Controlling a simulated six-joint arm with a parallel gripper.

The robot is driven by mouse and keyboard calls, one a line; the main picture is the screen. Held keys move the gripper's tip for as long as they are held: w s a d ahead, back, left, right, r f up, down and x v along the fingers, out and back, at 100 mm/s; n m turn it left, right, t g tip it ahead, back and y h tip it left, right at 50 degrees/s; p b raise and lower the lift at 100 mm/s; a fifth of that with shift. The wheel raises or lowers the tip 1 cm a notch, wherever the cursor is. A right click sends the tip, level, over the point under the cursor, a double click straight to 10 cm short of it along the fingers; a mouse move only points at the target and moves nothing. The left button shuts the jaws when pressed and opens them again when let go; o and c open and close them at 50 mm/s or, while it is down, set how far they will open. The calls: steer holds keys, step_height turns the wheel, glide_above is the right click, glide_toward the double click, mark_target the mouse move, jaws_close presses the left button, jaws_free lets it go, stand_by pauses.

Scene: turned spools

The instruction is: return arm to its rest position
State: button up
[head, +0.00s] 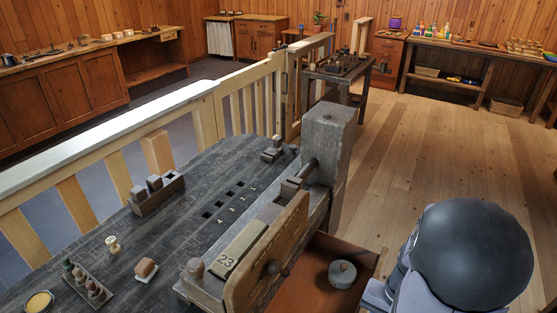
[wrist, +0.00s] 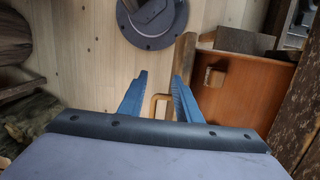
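In the wrist view my gripper (wrist: 160,75) shows as two blue fingers held apart, with pale floorboards visible between their tips. No object is pinched between them. My gripper's fingers do not show in the head view.
A reddish open drawer (head: 300,295) holds a grey round piece (head: 342,273). A railing (head: 110,130) runs behind. Floor at right (head: 430,150) is clear.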

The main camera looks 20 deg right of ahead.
steer(key=w+a+r+n+p, duration=0.2)
steer(key=a+r+n+p, duration=0.2)
steer(key=a+r, duration=0.2)
steer(key=w+a+r+n+t+h+p, duration=0.1)
steer(key=w+a+r+n+p, duration=0.2)
steer(key=a+r, duration=0.4)
steer(key=a+n+p, duration=0.1)
steer(key=a+n, duration=0.1)
steer(key=shift+a+r, duration=0.15)
steer(key=shift+a, duration=0.25)
